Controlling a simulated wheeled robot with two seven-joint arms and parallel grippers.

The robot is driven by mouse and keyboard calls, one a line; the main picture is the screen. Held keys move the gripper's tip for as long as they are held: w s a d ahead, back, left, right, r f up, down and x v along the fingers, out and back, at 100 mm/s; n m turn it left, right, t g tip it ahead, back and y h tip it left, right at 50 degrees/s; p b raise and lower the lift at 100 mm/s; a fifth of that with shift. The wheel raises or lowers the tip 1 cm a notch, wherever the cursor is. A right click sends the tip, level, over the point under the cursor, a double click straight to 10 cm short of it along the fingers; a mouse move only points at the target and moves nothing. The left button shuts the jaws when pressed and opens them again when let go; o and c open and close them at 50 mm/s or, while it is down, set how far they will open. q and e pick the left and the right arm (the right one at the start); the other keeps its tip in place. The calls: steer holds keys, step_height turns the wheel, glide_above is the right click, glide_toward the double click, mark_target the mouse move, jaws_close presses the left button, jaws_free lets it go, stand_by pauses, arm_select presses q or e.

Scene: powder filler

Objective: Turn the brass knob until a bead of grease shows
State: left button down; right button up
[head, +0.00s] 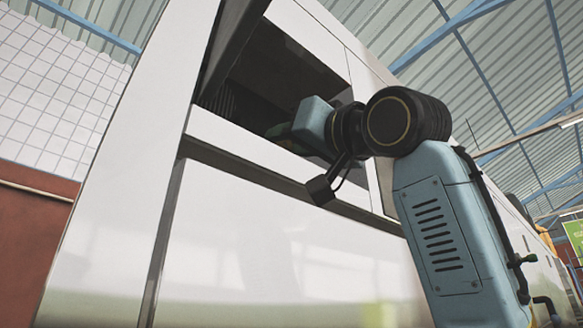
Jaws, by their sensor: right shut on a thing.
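My right gripper (279,132) reaches into the dark opening of the white machine (250,165). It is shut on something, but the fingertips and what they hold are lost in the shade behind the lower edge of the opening. I cannot make out the brass knob or any bead of grease. My left gripper is not in view.
A tiled wall (55,85) with a red-brown lower part stands at the left. A green sign (574,238) shows at the far right.

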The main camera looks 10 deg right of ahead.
steer(key=o, duration=1)
steer(key=shift+b+v, duration=3.15)
steer(key=shift+v, duration=3.6)
